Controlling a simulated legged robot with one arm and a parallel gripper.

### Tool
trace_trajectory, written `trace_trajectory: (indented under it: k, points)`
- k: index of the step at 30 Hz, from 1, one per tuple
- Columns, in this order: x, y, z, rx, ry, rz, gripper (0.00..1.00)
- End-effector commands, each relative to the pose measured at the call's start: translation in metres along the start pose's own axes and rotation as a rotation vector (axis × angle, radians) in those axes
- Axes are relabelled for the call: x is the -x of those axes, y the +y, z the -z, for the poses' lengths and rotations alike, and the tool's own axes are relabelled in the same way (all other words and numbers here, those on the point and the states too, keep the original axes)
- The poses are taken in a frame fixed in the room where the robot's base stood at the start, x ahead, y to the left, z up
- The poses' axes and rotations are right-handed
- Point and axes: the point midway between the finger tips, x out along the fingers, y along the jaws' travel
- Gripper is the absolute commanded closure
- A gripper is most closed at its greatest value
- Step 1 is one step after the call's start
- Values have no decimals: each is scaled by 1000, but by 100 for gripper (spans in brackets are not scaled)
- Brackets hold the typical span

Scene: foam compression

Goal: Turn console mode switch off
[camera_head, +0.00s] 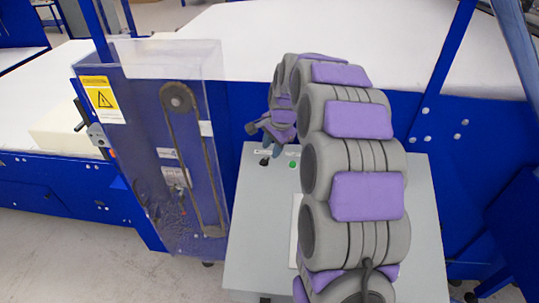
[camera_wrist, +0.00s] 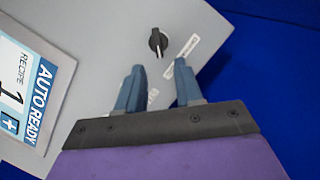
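The console (camera_head: 262,230) is a grey box with a sloped top, partly hidden behind my arm in the head view. A black rotary switch (camera_wrist: 157,42) with a pale pointer line sits on its panel in the wrist view, beside white label strips. A small black knob (camera_head: 264,161) shows near the console's top edge in the head view; it looks like the same switch. My gripper (camera_wrist: 158,84) is open and empty, with its two blue fingers apart. The switch lies beyond the fingertips, roughly in line with the gap, and is not between them.
A green button (camera_head: 292,164) is right of the knob. A blue machine with a clear guard (camera_head: 190,130) and a yellow caution label (camera_head: 102,99) stands left of the console.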

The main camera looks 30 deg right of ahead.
Motion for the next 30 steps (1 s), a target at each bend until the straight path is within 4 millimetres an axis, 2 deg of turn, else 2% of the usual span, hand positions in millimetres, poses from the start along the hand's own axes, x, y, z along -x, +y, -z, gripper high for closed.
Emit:
trace_trajectory:
  k: [3, 9, 20, 30]
  points:
    - [-21, 1, -1, 0, -1, -2, 64]
    - [-39, 1, -3, 1, 0, -3, 64]
    - [-43, 1, 0, 0, 0, 1, 64]
    - [-43, 0, 0, 0, 1, 0, 96]
